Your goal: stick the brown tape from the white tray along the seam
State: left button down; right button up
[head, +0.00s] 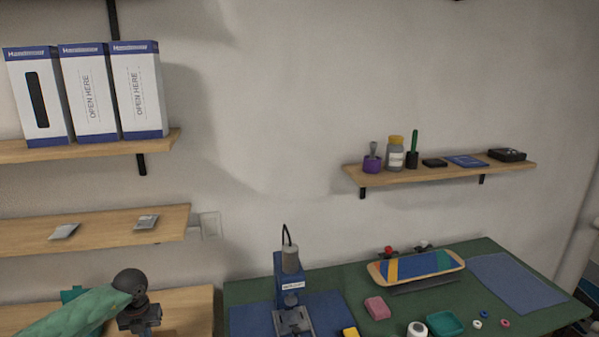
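I see neither a white tray nor brown tape. A long board-like piece (415,266) with a tan rim and blue, yellow and green bands lies at the back of the green worktop; no seam can be made out on it. A green-covered arm comes in from the lower left, apparently mine, and ends in a black wrist and my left gripper (139,318). It is over the wooden bench, far left of the worktop. Its fingers are too small and cut off to tell open from shut. My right gripper is not in view.
The green worktop (360,284) holds a blue microscope-like stand (291,285), a pink block (377,308), a teal dish (445,324), a white round item (417,330) and small rings. A blue mat (515,281) is bare at right. Wall shelves hold boxes (88,92) and jars (395,154).

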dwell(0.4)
pick_arm(q)
jog(key=shift+f+b, duration=0.6)
jog(key=shift+f, duration=0.3)
dwell(1.1)
jog(key=shift+r+p, duration=1.05)
jog(key=shift+r, duration=2.5)
